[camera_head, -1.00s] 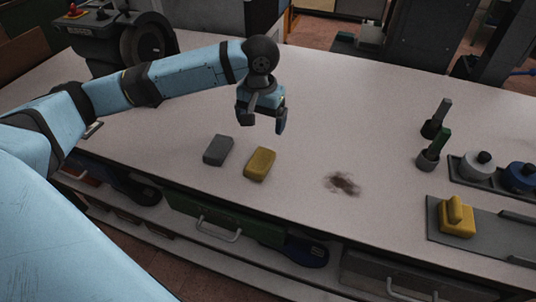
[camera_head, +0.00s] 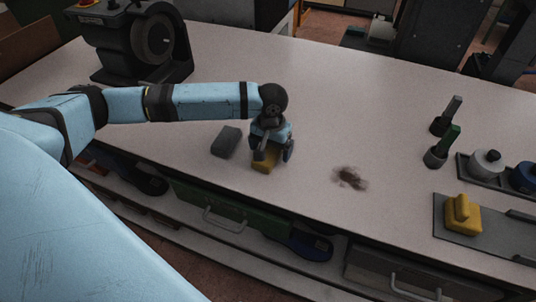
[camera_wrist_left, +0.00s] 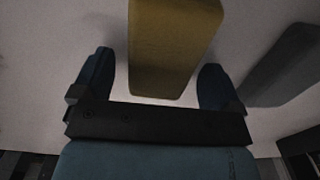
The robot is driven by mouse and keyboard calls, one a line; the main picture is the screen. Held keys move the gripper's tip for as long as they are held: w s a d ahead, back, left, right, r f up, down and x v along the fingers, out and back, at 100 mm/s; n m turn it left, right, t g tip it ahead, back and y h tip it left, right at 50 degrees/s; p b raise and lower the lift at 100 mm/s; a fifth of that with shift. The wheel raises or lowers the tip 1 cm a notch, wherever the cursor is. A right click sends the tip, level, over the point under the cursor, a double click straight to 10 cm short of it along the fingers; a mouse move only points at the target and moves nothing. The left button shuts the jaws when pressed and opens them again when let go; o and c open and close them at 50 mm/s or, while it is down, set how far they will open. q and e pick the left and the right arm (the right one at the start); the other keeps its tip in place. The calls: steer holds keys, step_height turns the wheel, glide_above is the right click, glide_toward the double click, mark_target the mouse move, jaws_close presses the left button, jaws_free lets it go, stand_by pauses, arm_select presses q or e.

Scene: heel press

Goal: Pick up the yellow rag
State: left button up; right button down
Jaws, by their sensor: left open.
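The yellow rag (camera_head: 264,166) is a folded block lying on the pale bench top, partly hidden behind my left gripper (camera_head: 271,155) in the head view. My left gripper is open and points down over it. In the left wrist view the yellow rag (camera_wrist_left: 172,45) lies between and beyond the two dark fingers of the left gripper (camera_wrist_left: 156,85), with a gap on either side. I cannot tell whether either finger touches it. My right gripper is in neither view.
A grey block (camera_head: 227,141) lies just left of the rag and also shows in the wrist view (camera_wrist_left: 290,65). A dark stain (camera_head: 350,178) marks the bench to the right. A yellow handled block (camera_head: 461,214) sits on a grey tray (camera_head: 485,241). A black grinder (camera_head: 140,40) stands back left.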

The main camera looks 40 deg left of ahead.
arm_select(q)
steer(key=c, duration=1)
steer(key=shift+r, duration=0.15)
step_height(320, 180, up, 20)
steer(key=shift+p, duration=0.3)
